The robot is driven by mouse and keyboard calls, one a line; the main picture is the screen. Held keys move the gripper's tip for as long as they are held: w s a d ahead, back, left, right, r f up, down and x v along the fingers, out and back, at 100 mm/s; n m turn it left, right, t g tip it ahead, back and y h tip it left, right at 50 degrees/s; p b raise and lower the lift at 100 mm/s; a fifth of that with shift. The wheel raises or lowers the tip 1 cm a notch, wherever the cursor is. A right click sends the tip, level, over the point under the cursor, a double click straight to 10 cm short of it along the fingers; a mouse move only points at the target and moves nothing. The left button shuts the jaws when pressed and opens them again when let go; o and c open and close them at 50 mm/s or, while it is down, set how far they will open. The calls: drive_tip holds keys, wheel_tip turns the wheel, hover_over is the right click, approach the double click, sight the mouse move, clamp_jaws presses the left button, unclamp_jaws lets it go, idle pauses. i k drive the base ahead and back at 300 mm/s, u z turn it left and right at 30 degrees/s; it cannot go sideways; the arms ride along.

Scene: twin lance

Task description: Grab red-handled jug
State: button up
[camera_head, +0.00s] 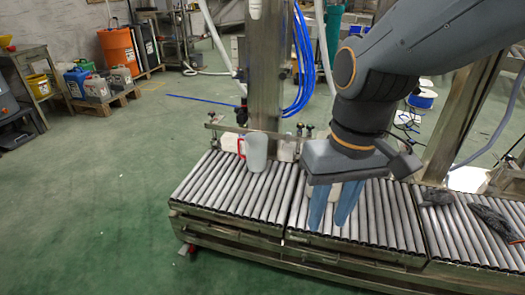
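The jug (256,152) is whitish and translucent, with a red handle (241,147) on its left side. It stands upright on the left section of the roller conveyor (222,181), near its back edge. My gripper (333,222) points down over the middle conveyor section, to the right of the jug and nearer the camera. Its two blue fingers are apart with a narrow gap, and I see nothing between them. The gripper is clear of the jug.
A metal post (264,70) and blue hoses (303,65) rise behind the jug. Small bottles (287,148) stand just right of it. Dark cloth-like items (492,220) lie on the right conveyor section. The rollers left of the jug are clear. Green floor (90,210) lies open at left.

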sight(256, 143)
drive_tip(key=k, duration=1.2)
drive_tip(key=u, duration=0.5)
drive_tip(key=i, duration=0.55)
drive_tip(key=u, duration=0.75)
drive_tip(key=i, duration=1.3)
drive_tip(key=z, duration=0.9)
drive_tip(key=i, duration=0.4)
drive_tip(key=z, duration=0.45)
